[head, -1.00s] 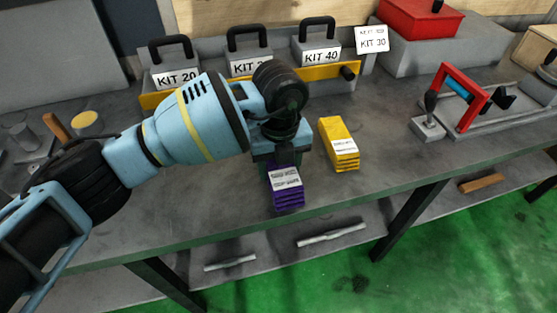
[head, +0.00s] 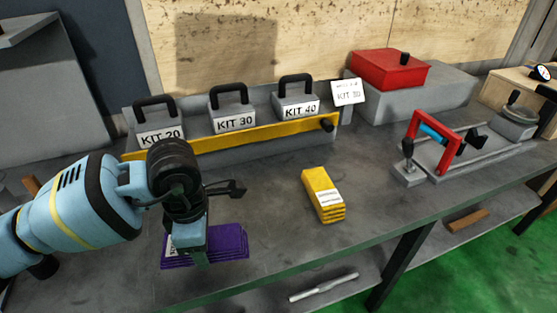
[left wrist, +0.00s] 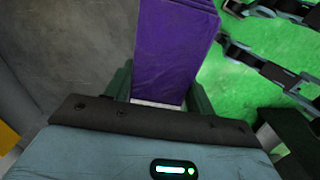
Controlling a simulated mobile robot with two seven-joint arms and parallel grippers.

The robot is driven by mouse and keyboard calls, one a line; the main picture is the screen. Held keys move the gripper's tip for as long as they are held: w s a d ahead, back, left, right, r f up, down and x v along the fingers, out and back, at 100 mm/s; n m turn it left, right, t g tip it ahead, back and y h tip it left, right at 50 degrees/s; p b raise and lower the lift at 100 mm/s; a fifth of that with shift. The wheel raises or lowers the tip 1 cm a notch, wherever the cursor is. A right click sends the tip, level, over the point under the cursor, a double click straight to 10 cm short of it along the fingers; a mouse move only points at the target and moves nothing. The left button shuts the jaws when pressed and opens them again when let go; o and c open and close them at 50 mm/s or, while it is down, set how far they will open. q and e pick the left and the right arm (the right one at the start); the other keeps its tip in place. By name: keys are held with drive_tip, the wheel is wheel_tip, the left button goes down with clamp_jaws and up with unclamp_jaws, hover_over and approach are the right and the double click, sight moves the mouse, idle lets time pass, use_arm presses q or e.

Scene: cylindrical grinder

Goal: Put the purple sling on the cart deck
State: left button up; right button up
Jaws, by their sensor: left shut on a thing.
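The purple sling (head: 230,243) is a folded, layered bundle with a white label, at the front left of the grey bench in the head view. My left gripper (head: 190,250) is shut on it from above, and its fingers cover part of the sling. In the left wrist view the sling (left wrist: 175,50) extends out from between the green fingers (left wrist: 160,100), with bench on one side and green floor on the other. I cannot tell whether the sling touches the bench top. No cart deck can be made out. My right gripper is not in view.
A yellow folded sling (head: 322,195) lies on the bench to the right. Weights marked KIT 20, KIT 30 (head: 233,122) and KIT 40 stand behind a yellow bar (head: 250,136). A red-framed fixture (head: 440,140) and red box (head: 390,75) are farther right.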

use_arm(q)
drive_tip(key=s+a+m, duration=0.1)
drive_tip(key=m, duration=0.1)
drive_tip(key=s+a+m, duration=0.1)
drive_tip(key=a+m, duration=0.1)
drive_tip(key=m, duration=0.1)
drive_tip(key=s+a+m, duration=0.1)
drive_tip(key=m, duration=0.2)
drive_tip(key=shift+s+a+r, duration=0.2)
drive_tip(key=shift+s+a, duration=0.1)
drive_tip(key=s+a+m, duration=0.1)
drive_tip(key=m, duration=0.2)
drive_tip(key=s+a+m, duration=0.1)
drive_tip(key=s+m, duration=0.1)
drive_tip(key=m, duration=0.1)
drive_tip(key=s+a+m, duration=0.1)
drive_tip(key=a+m, duration=0.1)
drive_tip(key=m, duration=0.1)
drive_tip(key=shift+s+a+r, duration=0.1)
drive_tip(key=shift+s+r, duration=0.15)
drive_tip(key=shift+s, duration=0.1)
drive_tip(key=shift+s+a+m, duration=0.35)
drive_tip(key=shift+s+m, duration=0.2)
drive_tip(key=shift+m, duration=0.55)
drive_tip(key=shift+d, duration=0.1)
